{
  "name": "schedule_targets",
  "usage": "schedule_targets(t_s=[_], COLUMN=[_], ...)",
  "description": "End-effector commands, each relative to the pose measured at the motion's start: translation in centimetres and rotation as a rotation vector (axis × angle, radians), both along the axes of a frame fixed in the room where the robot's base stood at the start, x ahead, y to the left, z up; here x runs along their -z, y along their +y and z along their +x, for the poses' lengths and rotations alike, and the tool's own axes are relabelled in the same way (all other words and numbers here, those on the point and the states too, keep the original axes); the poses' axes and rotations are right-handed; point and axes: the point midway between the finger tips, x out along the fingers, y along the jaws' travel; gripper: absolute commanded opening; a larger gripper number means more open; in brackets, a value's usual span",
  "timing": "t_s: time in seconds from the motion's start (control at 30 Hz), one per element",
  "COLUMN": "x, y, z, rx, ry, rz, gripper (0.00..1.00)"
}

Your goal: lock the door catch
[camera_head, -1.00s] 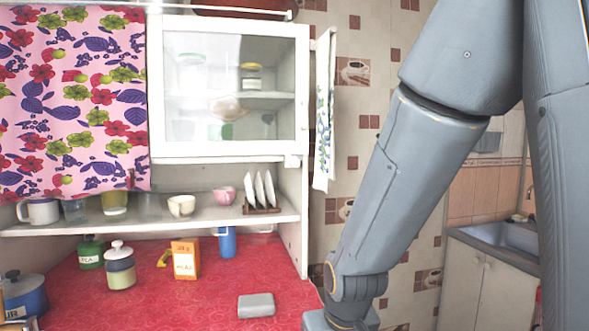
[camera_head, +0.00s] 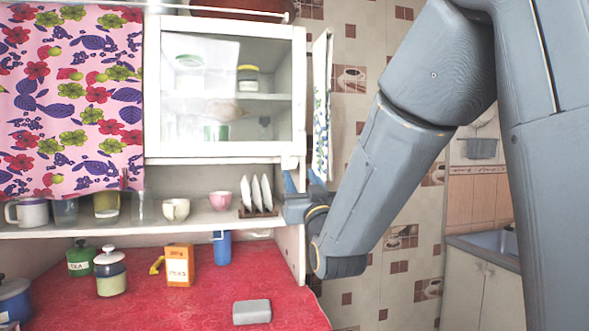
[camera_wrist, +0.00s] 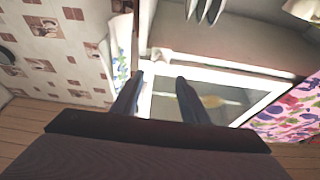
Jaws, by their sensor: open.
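The white wall cabinet's glass door (camera_head: 225,156) is shut in its frame. A small white door catch (camera_head: 290,162) sits at the door's lower right corner; it is too small to tell which way it is turned. My gripper (camera_head: 300,180) is just below the catch, pointing up, its blue fingers apart and empty. In the wrist view my gripper (camera_wrist: 159,78) has its two fingers spread over the lower edge of the door (camera_wrist: 225,75). The catch (camera_wrist: 160,53) appears there as a small pale piece beyond and between the fingertips. I cannot see any contact.
A shelf (camera_head: 100,228) below holds cups, glasses and a rack of white plates (camera_head: 256,193) close left of my gripper. A towel (camera_head: 321,110) hangs on the cabinet's right side.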

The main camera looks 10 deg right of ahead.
Motion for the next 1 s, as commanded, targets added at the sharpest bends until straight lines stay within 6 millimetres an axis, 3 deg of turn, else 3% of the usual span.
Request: schedule_targets(t_s=[0.4,0.8,1.0], x=[-2.3,-2.5,-2.5], y=[0.0,0.0,0.0], z=[5.4,6.2,6.1], rx=[0.000,0.000,0.000], ry=[0.004,0.004,0.004], rz=[-0.001,-0.001,-0.001], gripper=[0.41,0.41,0.07])
